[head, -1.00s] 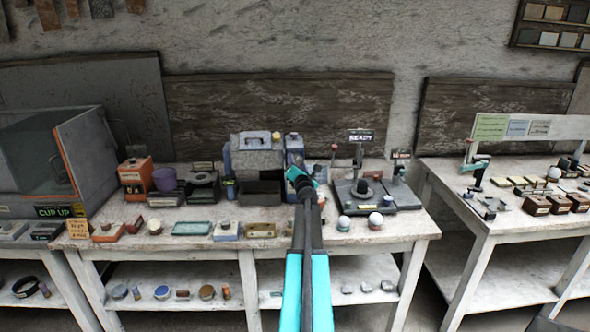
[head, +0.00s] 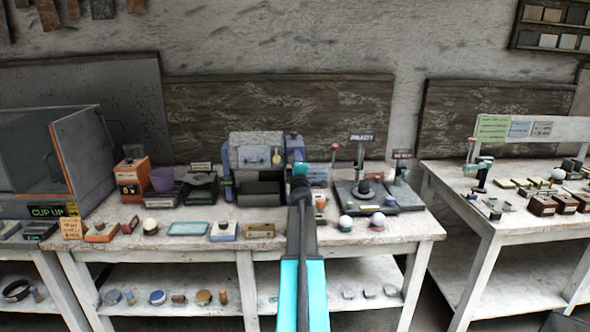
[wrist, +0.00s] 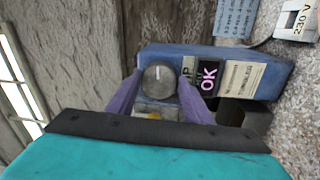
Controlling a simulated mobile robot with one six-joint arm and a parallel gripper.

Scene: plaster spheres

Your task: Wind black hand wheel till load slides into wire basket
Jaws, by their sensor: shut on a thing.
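A blue machine (head: 227,158) stands at the middle of the bench, with a grey tilted tray (head: 250,153) between its sides. A small yellow thing (head: 276,156) shows at the tray's right. A dark open box (head: 258,190), perhaps the wire basket, is below the tray; its inside is unclear. My gripper (wrist: 160,85) has its purple fingers on both sides of a dark grey round knob with a white line (wrist: 158,73), apparently the hand wheel. The blue housing (wrist: 245,72) beside it has a display reading OK. In the head view my arm hides this wheel.
A purple cup (head: 163,179) and dark boxes stand left of the machine. Small trays line the bench's front edge. A second bench (head: 480,215) stands at the right.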

